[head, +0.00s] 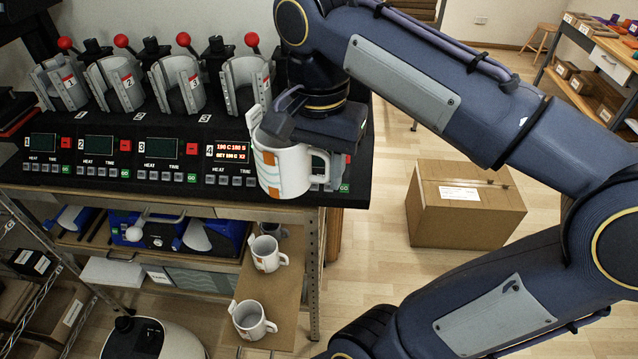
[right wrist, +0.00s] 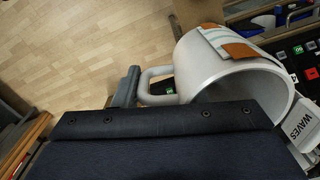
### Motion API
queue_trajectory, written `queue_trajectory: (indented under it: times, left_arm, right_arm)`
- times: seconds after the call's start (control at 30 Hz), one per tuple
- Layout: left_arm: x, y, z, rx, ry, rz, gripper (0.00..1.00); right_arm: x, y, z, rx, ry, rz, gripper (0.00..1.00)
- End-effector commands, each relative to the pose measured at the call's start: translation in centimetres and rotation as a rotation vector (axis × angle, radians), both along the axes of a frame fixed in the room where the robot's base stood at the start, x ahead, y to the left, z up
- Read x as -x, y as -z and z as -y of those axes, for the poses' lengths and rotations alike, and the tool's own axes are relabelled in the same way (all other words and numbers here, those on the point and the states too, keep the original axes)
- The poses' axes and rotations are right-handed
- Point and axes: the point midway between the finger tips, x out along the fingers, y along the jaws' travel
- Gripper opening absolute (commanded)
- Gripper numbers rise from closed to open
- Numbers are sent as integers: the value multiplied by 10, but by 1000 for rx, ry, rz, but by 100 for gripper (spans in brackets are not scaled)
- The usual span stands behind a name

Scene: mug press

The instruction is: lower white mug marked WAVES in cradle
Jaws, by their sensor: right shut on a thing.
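The white mug marked WAVES (head: 284,172) hangs in the air in the head view, in front of control panel 4. It looks roughly upright, with orange and pale blue-grey patches on its side and its handle to the right. My right gripper (head: 292,122) is shut on the mug from above and hides part of its rim. In the right wrist view, the mug (right wrist: 225,78) shows its open mouth, with the WAVES tag (right wrist: 295,125) beside it. The nearest cradle (head: 240,88) is the rightmost one, behind and above the mug, and looks empty. My left gripper is not in view.
Several numbered cradles with red-knobbed levers line the press (head: 100,150). A cardboard box (head: 465,212) sits on the floor to the right.

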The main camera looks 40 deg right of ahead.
Motion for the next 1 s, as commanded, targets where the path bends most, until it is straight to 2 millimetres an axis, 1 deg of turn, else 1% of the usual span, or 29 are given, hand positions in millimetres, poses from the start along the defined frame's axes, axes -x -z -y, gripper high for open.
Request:
queue_trajectory:
  times: [0.03,0.3,0.4,0.5,0.63,0.87,1.0]
  left_arm:
    - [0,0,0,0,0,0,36]
    - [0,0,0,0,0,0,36]
    - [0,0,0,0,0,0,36]
    - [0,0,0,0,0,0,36]
    - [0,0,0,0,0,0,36]
    - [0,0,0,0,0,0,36]
    - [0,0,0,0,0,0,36]
  right_arm:
    - [-1,-9,0,-1,0,4,5]
    - [0,-49,-2,-1,-1,5,5]
    - [1,-63,-1,0,7,3,5]
    - [2,-73,-2,-1,4,2,5]
    - [2,-78,-2,-1,0,2,5]
    - [2,-78,-3,-1,0,2,5]
    - [1,-78,-2,-1,29,2,5]
